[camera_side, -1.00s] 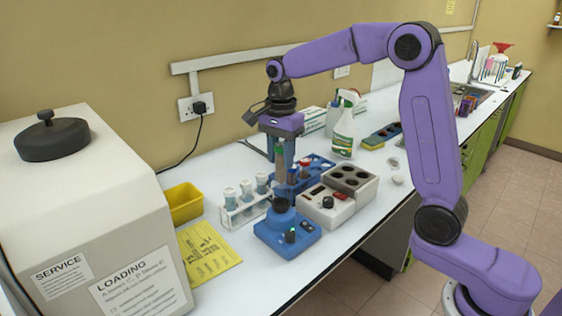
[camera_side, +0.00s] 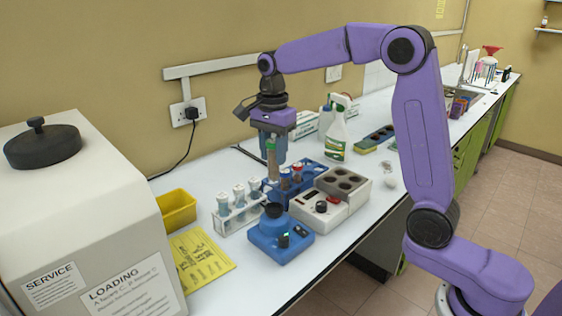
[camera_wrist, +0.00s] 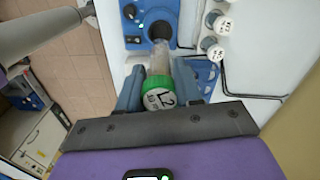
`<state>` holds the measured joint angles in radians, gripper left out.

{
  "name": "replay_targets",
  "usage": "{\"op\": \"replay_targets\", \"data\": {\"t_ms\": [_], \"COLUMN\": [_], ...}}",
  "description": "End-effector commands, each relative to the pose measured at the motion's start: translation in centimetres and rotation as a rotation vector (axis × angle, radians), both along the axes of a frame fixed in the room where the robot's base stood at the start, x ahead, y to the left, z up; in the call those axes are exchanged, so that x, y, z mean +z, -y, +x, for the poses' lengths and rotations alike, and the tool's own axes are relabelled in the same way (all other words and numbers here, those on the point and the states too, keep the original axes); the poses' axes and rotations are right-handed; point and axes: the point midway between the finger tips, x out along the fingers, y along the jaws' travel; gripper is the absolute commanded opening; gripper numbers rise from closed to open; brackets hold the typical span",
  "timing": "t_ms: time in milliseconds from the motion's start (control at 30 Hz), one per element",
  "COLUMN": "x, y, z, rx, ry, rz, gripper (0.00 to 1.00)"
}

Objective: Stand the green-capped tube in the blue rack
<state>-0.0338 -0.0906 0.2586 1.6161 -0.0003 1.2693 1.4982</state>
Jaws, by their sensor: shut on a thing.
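In the wrist view the green cap (camera_wrist: 158,95) with a white marked top sits between my two fingers (camera_wrist: 158,88), and the clear tube body points away towards the mixer. The blue rack (camera_side: 314,166) stands on the bench just behind and right of the tube in the side view, holding tubes with red and blue caps. Part of the blue rack (camera_wrist: 206,78) shows beside my finger in the wrist view.
The blue mixer (camera_side: 281,242) stands in front. A white rack (camera_side: 240,218) of white-capped tubes is at left, close to the blue rack. A white block heater (camera_side: 322,212) is at right. A spray bottle (camera_side: 336,140) stands behind. A yellow bin (camera_side: 177,211) is further left.

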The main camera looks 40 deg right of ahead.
Motion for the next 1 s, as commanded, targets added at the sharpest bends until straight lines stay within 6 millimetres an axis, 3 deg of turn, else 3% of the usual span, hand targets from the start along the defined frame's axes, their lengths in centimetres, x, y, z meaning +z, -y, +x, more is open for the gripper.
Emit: {"op": "replay_targets", "data": {"t_ms": [200, 367, 600, 800, 1000], "x": [-0.1, -0.5, -2.2, -3.9, -5.0], "y": [0.4, 3.1, 11.7, 18.6, 23.0], "z": [0.3, 2.2, 6.5, 8.3, 8.9], "rx": [-0.002, -0.008, -0.010, -0.007, -0.002], "ry": [0.000, -0.001, -0.001, 0.000, 0.002], "rz": [0.000, 0.000, 0.001, 0.001, 0.000], "gripper": [0.00, 0.00, 0.00, 0.00, 0.00]}}
